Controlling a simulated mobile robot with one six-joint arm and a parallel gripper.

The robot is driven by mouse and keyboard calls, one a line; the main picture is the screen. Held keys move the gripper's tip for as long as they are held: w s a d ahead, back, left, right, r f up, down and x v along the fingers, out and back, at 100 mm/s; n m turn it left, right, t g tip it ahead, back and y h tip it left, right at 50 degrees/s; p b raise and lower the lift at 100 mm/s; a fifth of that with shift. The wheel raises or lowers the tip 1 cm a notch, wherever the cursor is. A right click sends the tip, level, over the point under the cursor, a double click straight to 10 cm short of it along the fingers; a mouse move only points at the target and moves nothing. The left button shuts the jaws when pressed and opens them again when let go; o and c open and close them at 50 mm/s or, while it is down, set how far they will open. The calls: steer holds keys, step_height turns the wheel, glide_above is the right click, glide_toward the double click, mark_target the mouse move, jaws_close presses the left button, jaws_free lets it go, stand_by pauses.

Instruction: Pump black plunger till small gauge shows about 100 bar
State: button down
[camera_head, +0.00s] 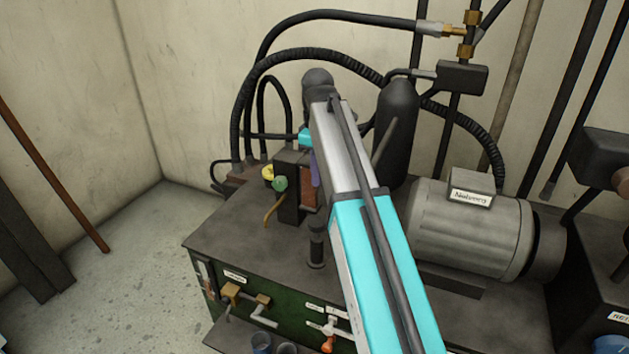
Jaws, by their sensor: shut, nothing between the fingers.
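A short dark upright cylinder with a wider collar, which looks like the black plunger (316,243), stands on the dark tank top (232,232) just left of my arm. It is upright, and nothing visible touches it. My arm crosses the middle of the view from the bottom right and bends at its dark far joint. I cannot make out the small gauge or any reading.
A grey motor (465,232) and a dark upright bottle-shaped vessel (396,118) stand right of my arm. A valve block with a green knob (280,184) and a yellow knob (268,171) is behind the plunger. Black hoses (240,100) arch above. Valves line the green front.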

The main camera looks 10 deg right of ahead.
mark_target(317, 221)
steer(key=shift+f+p, duration=1.65)
steer(key=shift+f, duration=4.85)
steer(key=shift+f, duration=0.1)
step_height(317, 221, down, 4)
steer(key=shift+f+b, duration=0.25)
steer(key=shift+b, duration=0.6)
steer(key=shift+s, duration=0.1)
steer(key=shift+r+p, duration=1.7)
steer(key=shift+r, duration=0.7)
step_height(317, 221, up, 10)
steer(key=b, duration=0.3)
steer(key=shift+f, duration=0.2)
